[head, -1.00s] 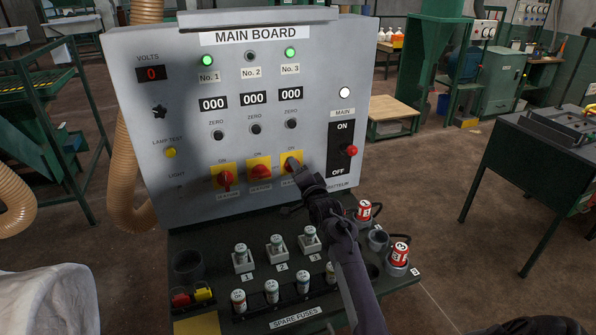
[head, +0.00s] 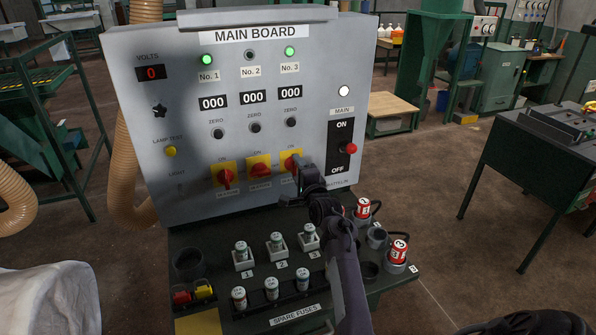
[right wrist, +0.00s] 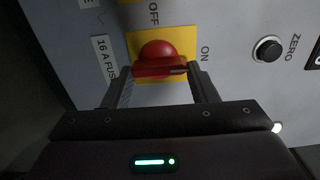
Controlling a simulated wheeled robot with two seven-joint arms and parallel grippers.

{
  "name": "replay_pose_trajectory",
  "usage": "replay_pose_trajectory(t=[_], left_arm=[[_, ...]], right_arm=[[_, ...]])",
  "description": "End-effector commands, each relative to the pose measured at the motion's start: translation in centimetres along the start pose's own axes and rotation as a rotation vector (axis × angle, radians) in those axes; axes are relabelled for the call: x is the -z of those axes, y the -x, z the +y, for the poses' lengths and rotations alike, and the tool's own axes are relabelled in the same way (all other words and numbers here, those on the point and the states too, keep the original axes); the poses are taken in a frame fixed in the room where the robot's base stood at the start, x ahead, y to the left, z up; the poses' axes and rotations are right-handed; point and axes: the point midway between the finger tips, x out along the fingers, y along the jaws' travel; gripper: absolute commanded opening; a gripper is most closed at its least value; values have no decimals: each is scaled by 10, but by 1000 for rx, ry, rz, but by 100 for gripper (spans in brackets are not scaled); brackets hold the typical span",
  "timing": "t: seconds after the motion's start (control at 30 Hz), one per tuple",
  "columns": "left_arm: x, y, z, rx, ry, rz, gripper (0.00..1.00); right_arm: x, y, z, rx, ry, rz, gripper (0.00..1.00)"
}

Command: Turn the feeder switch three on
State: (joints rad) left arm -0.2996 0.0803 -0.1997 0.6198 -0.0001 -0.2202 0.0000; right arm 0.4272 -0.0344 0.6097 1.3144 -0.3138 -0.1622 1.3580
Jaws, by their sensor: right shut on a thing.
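Feeder switch three is a red rotary knob (right wrist: 157,66) on a yellow plate (right wrist: 188,40), the rightmost of three such switches on the main board (head: 310,55). My right gripper (head: 299,168) is shut on this knob, with one finger at each side of its bar in the right wrist view. The bar's marked end lies towards the ON label (right wrist: 205,53). In the head view the gripper partly hides the knob. The No. 3 lamp (head: 290,51) glows green. My left gripper is not in view.
Switch one (head: 225,178) stands upright and switch two (head: 260,171) lies crosswise. The No. 1 lamp (head: 207,60) is green; the No. 2 lamp (head: 250,55) is dark. The red-knobbed main lever (head: 351,149) is just right.

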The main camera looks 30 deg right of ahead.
Motion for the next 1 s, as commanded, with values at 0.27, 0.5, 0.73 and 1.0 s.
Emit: replay_pose_trajectory(t=[0.27,0.5,0.73,1.0], left_arm=[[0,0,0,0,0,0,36],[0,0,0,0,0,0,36],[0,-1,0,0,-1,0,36],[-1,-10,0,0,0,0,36]], right_arm=[[1,0,2,-3,-4,2,55],[0,0,1,-2,-2,1,75],[0,2,1,-1,-1,1,75],[0,33,4,-1,-2,3,75]])
